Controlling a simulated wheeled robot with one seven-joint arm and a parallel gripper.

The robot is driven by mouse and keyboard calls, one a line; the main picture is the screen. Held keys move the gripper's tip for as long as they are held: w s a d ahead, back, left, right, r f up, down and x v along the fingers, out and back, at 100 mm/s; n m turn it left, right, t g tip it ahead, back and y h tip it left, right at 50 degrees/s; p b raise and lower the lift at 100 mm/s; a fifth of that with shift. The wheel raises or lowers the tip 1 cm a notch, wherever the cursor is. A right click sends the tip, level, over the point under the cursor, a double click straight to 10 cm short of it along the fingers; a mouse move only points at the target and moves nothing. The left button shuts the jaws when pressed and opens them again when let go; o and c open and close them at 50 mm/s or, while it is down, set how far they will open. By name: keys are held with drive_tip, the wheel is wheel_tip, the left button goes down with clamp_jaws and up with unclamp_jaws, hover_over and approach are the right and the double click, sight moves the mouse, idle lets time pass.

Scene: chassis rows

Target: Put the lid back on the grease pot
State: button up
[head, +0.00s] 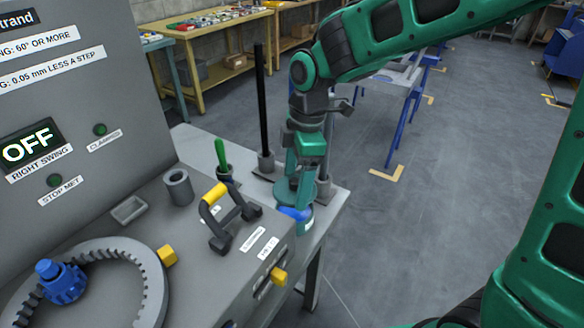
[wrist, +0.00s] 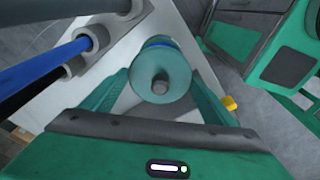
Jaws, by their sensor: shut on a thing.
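My gripper (head: 296,204) points down at the right end of the bench top. In the wrist view its two fingers (wrist: 160,92) are shut on the lid (wrist: 178,72), a round teal disc with a grey knob in its middle. A strip of blue shows past the lid's far edge, and blue (head: 294,213) also shows at the fingertips in the head view. A teal round body, seemingly the grease pot (head: 306,226), stands low by the fingertips near the bench edge. My fingers partly hide it, and I cannot tell whether the lid touches it.
A black post (head: 262,100) and a grey post stand just behind my gripper. The floor to the right is open.

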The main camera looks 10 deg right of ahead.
sight(295, 192)
drive_tip(key=shift+a+f, duration=0.1)
drive_tip(key=shift+f, duration=1.8)
drive_tip(key=shift+f, duration=1.1)
idle(0.3)
drive_tip(key=o, duration=1.1)
